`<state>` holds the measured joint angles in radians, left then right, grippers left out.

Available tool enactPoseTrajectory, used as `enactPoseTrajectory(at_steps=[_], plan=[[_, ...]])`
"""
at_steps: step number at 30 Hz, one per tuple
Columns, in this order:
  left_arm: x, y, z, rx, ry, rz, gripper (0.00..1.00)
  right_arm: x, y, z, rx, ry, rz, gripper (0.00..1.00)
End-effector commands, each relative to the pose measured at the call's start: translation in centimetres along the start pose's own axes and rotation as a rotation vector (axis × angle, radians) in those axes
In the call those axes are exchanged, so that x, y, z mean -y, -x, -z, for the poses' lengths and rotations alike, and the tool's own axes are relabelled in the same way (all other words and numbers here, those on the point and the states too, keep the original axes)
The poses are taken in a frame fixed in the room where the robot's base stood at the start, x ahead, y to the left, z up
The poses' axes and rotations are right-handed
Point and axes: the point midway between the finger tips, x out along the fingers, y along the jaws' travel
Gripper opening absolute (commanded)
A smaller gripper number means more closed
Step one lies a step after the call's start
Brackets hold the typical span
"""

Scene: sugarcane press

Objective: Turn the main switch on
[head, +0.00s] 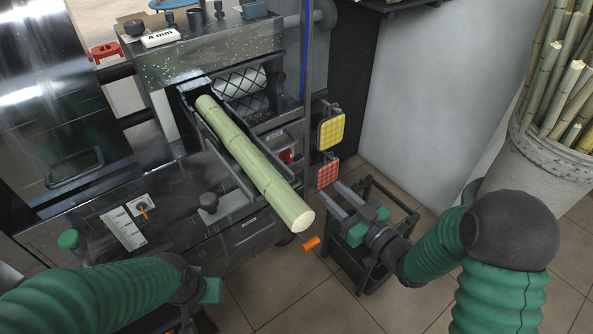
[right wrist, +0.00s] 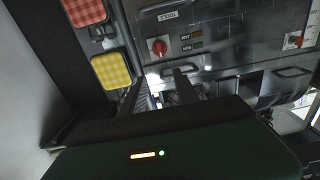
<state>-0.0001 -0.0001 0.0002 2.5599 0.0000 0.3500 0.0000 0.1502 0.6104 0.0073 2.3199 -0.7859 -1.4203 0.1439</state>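A red rotary switch (right wrist: 158,47) on a light plate sits on the dark machine panel in the right wrist view, beside small labelled indicators. A red part behind the cane (head: 287,157) in the head view may be the same switch. A second switch with an orange handle (head: 143,210) is on the front left panel, and an orange-red knob (right wrist: 293,40) shows at the right in the wrist view. My right gripper (head: 318,188) is open and empty, its fingers (right wrist: 157,85) apart and short of the panel. My left gripper (head: 207,291) is at the lower left; its fingers are unclear.
A thick green cane (head: 255,165) lies on the machine chute and juts out near my right gripper. A dark frame (head: 372,250) is below. A bucket of canes (head: 553,165) stands at right.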

Motion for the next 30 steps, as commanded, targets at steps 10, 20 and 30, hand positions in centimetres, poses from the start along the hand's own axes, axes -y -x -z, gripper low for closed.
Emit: enactPoseTrajectory(at_steps=[10,20,30], plan=[[0.0,-3.0,-0.7,0.0,0.001,0.0,0.36,0.1,-8.2,-0.3,-0.003,0.0,0.002,0.36],[0.0,-5.4,-1.3,0.0,0.0,0.0,0.36,0.0,-15.2,-0.2,0.001,0.0,0.0,0.36],[0.0,-5.5,-1.3,0.0,0.0,0.0,0.36,-0.1,-16.2,0.2,0.002,-0.002,-0.002,0.36]])
